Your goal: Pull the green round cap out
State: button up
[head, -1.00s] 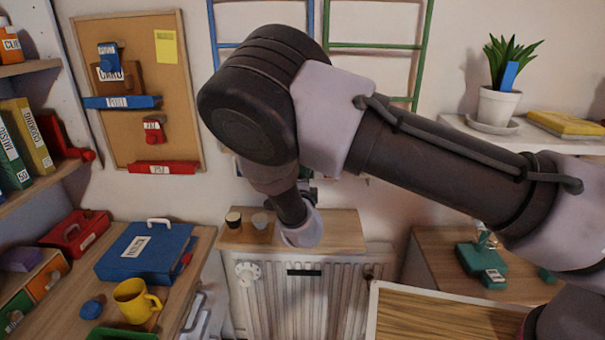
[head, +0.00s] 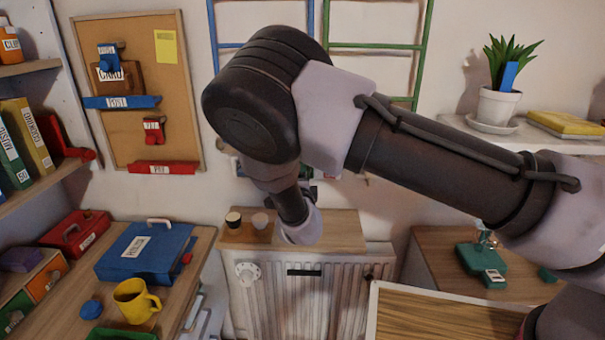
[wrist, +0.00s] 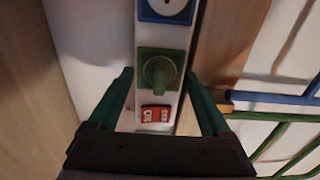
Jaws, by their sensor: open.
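The green round cap (wrist: 158,72) sits on a green square plate on a white strip, in the upper middle of the wrist view. It has a raised grip bar across its face. My gripper (wrist: 158,80) is open, with one dark green finger on each side of the strip and the cap between the fingertips. I cannot tell whether the fingers touch anything. In the head view my arm hides the cap and most of my gripper.
Blue and green rails (wrist: 275,98) run close on the right. In the head view, a wooden shelf (head: 340,232) sits above a white radiator (head: 330,300).

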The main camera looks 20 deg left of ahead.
grip_shut()
jog(key=shift+w+d+r, duration=0.1)
jog(key=shift+w+r, duration=0.05)
dwell(1.3)
jog(key=v, duration=0.6)
dwell(1.0)
dwell(0.4)
